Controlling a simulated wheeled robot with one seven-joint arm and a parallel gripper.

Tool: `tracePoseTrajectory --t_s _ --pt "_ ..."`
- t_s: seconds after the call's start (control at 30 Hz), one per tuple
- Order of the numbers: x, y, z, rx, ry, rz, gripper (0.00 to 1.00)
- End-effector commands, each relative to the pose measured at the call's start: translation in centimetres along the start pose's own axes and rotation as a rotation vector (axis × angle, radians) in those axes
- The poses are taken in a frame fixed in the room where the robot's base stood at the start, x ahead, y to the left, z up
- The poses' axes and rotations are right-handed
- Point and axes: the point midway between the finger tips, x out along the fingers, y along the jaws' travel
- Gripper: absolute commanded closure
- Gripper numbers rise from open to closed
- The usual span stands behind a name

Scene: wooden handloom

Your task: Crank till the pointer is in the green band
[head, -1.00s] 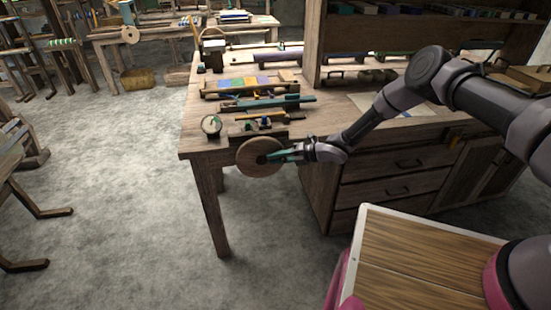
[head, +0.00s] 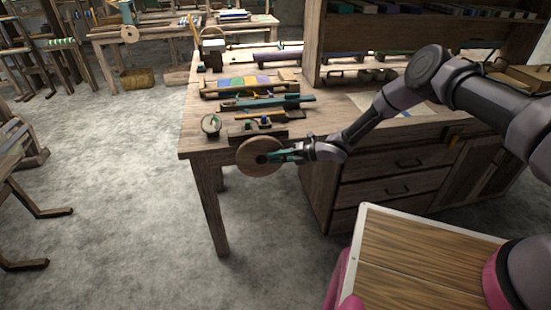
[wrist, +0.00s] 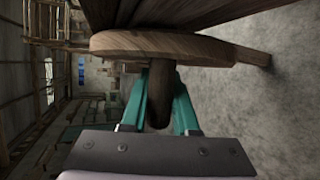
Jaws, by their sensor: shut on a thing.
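The crank is a round wooden disc (head: 259,157) at the front left corner of the workbench; it also shows edge-on in the wrist view (wrist: 120,44). A dark wooden handle (wrist: 161,100) stands out from its face. My gripper (head: 277,157) has teal fingers, one on each side of the handle in the wrist view (wrist: 161,85), and is shut on it. A small round dial (head: 211,125) stands on the bench top above and left of the disc. Its pointer and green band are too small to read.
The workbench (head: 330,122) holds a tray of coloured pieces (head: 237,84) and several tools behind the dial. Drawers (head: 400,163) are to the right, below the arm. A bench leg (head: 209,208) stands below the disc.

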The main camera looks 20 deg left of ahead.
Motion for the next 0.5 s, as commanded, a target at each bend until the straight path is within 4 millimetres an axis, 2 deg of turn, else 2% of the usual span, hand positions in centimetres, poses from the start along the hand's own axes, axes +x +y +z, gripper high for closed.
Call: tracePoseTrajectory --t_s 0.13,0.17,0.2,0.23,0.5 --pt "0.17 -0.03 -0.37 0.002 0.006 0.001 1.00" --pt "0.17 -0.03 -0.37 0.002 0.006 0.001 0.64" --pt "0.17 -0.02 -0.36 0.002 0.006 0.001 0.49" --pt "0.16 -0.02 -0.34 0.002 0.005 0.001 0.42" --pt "0.04 0.00 -0.11 0.001 0.002 0.000 0.42"
